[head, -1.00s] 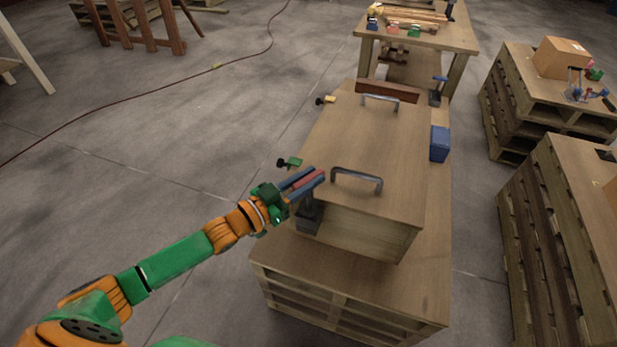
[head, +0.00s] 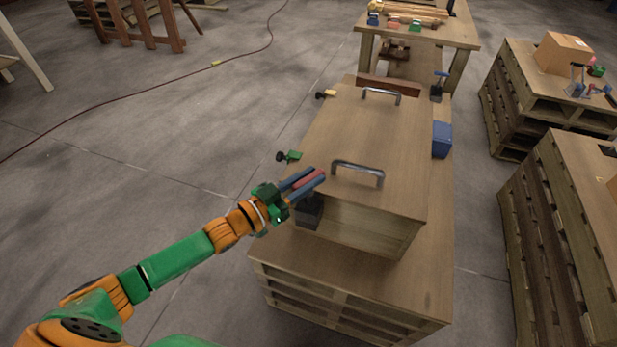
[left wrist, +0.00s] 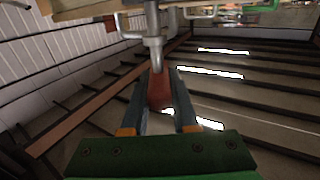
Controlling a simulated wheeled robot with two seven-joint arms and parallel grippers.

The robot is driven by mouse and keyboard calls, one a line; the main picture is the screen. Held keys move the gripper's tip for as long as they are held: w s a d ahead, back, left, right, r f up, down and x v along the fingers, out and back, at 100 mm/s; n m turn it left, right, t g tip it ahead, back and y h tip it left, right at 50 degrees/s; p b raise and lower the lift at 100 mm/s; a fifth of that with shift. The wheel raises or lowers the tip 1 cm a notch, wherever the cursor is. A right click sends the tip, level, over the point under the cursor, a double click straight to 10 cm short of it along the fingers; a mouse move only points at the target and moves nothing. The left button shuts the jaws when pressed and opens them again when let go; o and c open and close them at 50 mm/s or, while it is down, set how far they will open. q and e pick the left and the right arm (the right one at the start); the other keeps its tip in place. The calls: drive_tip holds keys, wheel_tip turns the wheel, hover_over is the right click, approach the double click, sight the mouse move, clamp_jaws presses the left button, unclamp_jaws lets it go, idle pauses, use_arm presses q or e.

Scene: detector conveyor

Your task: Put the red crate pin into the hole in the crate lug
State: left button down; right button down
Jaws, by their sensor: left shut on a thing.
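The red crate pin (head: 307,184) is held between the two blue-grey fingers of my left gripper (head: 311,181), beside the near left corner of the wooden crate (head: 365,228). In the left wrist view the red pin (left wrist: 160,92) lies between the fingers, with a grey metal fitting (left wrist: 154,48) just beyond its far end. I cannot tell whether pin and fitting touch. A dark block (head: 309,211) shows on the crate's near left side, below the fingers. The hole in the lug cannot be made out. My right gripper is not in view.
The crate lid has two metal handles (head: 358,172). A green-handled piece (head: 288,156) and a yellow-handled one (head: 325,95) stick out on its left. A blue box (head: 442,140) sits at its right. Open floor lies left; pallets (head: 555,215) stand right.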

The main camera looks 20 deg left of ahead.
use_arm(q)
drive_tip(key=shift+f+b, duration=0.6)
drive_tip(key=shift+f, duration=0.2)
drive_tip(key=c, duration=0.6)
unclamp_jaws()
drive_tip(key=v, duration=0.7)
